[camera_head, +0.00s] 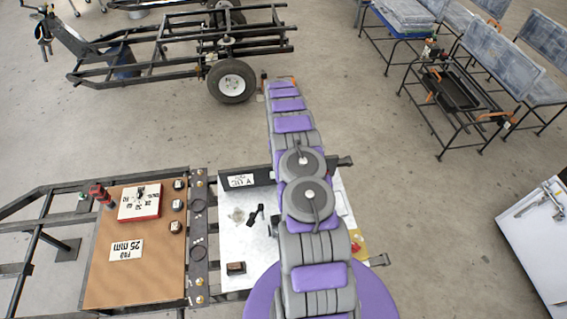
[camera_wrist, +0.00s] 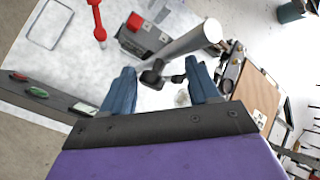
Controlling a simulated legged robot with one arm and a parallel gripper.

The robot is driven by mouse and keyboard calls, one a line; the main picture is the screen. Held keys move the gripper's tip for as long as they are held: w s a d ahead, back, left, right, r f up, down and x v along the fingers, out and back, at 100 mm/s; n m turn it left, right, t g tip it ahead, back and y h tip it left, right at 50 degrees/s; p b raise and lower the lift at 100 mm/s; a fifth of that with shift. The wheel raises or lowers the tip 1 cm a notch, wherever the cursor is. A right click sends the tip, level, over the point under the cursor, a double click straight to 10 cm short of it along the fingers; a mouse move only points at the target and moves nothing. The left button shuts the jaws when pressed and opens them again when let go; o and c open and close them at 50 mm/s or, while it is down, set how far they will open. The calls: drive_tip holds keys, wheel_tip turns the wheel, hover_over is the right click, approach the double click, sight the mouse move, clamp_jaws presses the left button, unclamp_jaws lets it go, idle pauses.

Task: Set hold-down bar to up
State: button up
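My gripper (camera_wrist: 162,82) shows in the wrist view with two blue fingers spread apart and nothing between their tips. It is not clearly seen in the head view, where my purple and grey arm covers the middle. No part is marked as the hold-down bar. A small black lever-like part (camera_head: 256,213) lies on the white plate (camera_head: 235,268) in the head view. In the wrist view, a black fitting (camera_wrist: 151,75) shows beyond and between the fingers, at the lower end of a pale grey tube (camera_wrist: 185,43). I cannot tell whether these are the same part, or whether the fingers touch anything.
A red post (camera_wrist: 98,22) and a dark box with a red top (camera_wrist: 140,35) stand near the grey tube. A dark rail (camera_wrist: 45,97) edges the plate. A brown board (camera_head: 125,285) lies left of the plate. A wheeled frame (camera_head: 170,60) stands behind on open floor.

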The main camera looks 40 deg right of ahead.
drive_tip(key=s+a+r, duration=0.1)
drive_tip(key=s+a, duration=0.6)
drive_tip(key=s, duration=0.4)
drive_tip(key=shift+a+r, duration=0.15)
drive_tip(key=shift+a, duration=0.25)
idle(0.7)
